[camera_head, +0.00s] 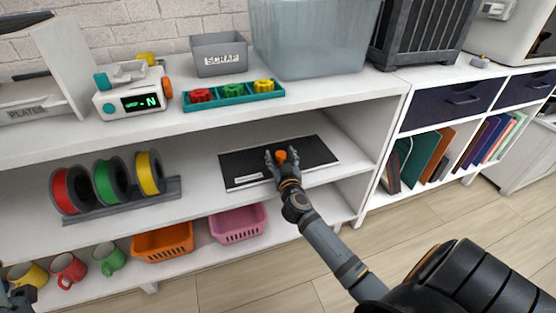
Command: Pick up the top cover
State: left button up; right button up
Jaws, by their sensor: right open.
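A flat black panel with a pale edge and a white label, which looks like the top cover (235,167), lies on the middle shelf. A small orange knob-like piece (281,156) shows near its middle. My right gripper (280,159) reaches over the panel with its open fingers on either side of the orange piece. I cannot tell whether the fingers touch it. The gripper and wrist hide part of the panel's front edge. A small part of what looks like my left gripper (17,297) shows at the bottom left corner; its fingers are not clear.
The upper shelf board (320,101) lies above the panel. Filament spools (108,182) stand to its left. An orange basket (163,242) and a pink basket (238,223) sit below. The middle shelf is clear between spools and panel.

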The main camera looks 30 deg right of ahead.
grip_shut()
dwell(0.6)
